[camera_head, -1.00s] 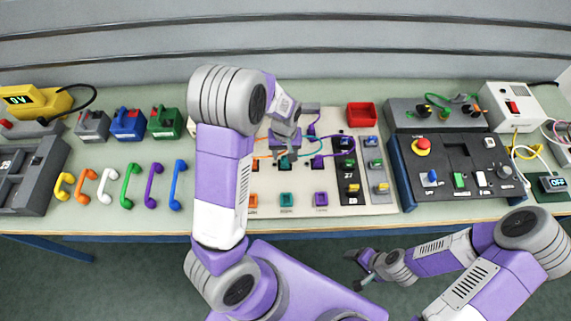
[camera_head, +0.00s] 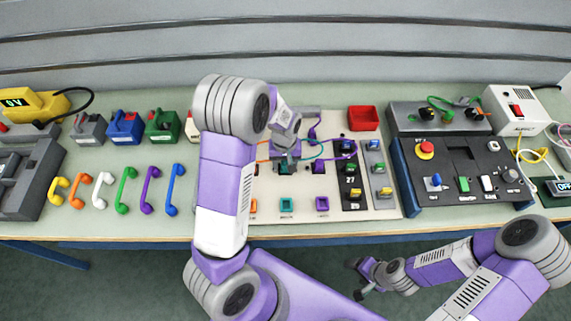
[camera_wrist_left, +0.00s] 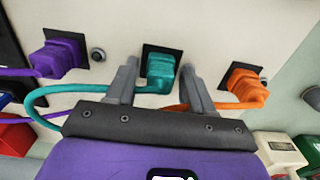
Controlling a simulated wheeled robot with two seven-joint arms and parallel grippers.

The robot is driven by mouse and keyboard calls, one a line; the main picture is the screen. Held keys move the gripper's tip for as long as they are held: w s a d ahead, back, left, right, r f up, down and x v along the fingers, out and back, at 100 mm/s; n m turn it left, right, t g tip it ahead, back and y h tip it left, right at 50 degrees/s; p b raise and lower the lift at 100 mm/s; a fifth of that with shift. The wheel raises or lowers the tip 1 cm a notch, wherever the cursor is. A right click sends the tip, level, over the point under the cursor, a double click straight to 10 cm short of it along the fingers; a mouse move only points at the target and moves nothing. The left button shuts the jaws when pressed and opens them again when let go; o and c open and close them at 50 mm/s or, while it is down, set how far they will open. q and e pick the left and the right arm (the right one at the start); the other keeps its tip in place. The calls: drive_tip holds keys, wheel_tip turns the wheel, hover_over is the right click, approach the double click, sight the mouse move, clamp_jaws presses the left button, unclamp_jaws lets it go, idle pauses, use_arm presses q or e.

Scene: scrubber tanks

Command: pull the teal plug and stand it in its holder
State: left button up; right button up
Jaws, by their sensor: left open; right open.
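The teal plug (camera_wrist_left: 160,66) sits in a dark square socket on the pale panel (camera_head: 376,206), with its teal cable (camera_wrist_left: 52,90) looping off to the left in the left wrist view. My left gripper (camera_wrist_left: 158,70) is open, with one finger on each side of the plug. In the head view my left gripper (camera_head: 286,156) hides most of the plug. The small teal holder (camera_head: 286,204) is on the front part of the panel, between an orange and a purple one. My right gripper (camera_head: 357,277) is open and empty, low in front of the bench.
A purple plug (camera_wrist_left: 60,57) and an orange plug (camera_wrist_left: 244,84) sit in sockets on either side of the teal one. The orange cable passes close by my left gripper.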

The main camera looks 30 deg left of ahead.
sight(285, 163)
idle(0.7)
use_arm(q)
clamp_jaws()
drive_tip(key=shift+r, duration=0.15)
drive_tip(key=shift+w+r+p, duration=0.15)
drive_tip(key=shift+r+p, duration=0.25)
drive_tip(key=shift+p, duration=0.15)
drive_tip(key=shift+s+r+p, duration=0.2)
drive_tip(key=shift+r+p, duration=0.2)
drive_tip(key=shift+r, duration=0.2)
drive_tip(key=shift+r+p, duration=1.65)
drive_tip(key=shift+r, duration=0.2)
